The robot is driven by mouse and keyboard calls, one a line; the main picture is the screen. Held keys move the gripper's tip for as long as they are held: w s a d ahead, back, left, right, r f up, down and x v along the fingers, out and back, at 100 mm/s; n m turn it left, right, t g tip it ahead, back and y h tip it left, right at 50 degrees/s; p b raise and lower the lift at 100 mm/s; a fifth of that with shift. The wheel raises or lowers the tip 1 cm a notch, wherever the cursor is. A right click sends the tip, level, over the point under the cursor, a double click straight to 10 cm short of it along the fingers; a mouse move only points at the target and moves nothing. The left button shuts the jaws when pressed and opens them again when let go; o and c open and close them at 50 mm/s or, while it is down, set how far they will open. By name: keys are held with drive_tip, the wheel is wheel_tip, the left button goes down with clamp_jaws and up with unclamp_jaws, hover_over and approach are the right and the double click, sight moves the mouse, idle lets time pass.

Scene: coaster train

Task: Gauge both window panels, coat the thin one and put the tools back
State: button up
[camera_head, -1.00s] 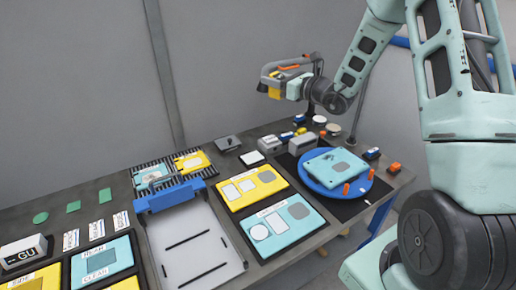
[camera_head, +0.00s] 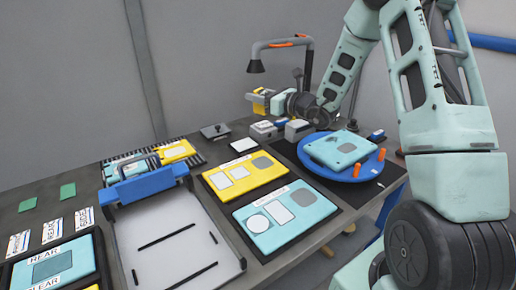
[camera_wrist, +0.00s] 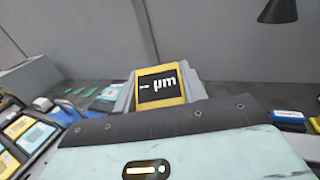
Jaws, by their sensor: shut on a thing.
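My gripper (camera_head: 270,102) is shut on a yellow gauge (camera_head: 259,105) and holds it above the back of the bench. In the wrist view the gauge (camera_wrist: 160,86) has a black display with dashes and "µm", upside down; no number shows. A teal panel (camera_head: 328,152) with a grey patch lies on the blue turntable (camera_head: 370,168), below and right of my gripper. A yellow panel (camera_head: 217,182) and another teal panel (camera_head: 255,240), each with pale and grey patches, lie on a dark mat left of the turntable. I cannot tell which panel is thin.
A lamp (camera_head: 256,66) hangs just above my gripper. Grey boxes (camera_head: 297,130) stand below it. A white tray (camera_head: 180,262) with a blue end bar (camera_head: 150,186) lies at front left. A striped rack (camera_head: 190,147) holds teal and yellow pieces behind it. Orange pegs (camera_head: 357,169) stand on the turntable.

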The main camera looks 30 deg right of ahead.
wheel_tip(320, 180, down, 12)
drive_tip(key=b, duration=0.9)
drive_tip(key=shift+b, duration=0.35)
drive_tip(key=shift+f+b, duration=1.8)
drive_tip(key=shift+f, duration=1.1)
drive_tip(key=shift+f+b, duration=0.7)
drive_tip(key=shift+f, duration=0.05)
drive_tip(key=shift+f+b, duration=0.15)
drive_tip(key=shift+b, duration=0.35)
drive_tip(key=o, duration=1.3)
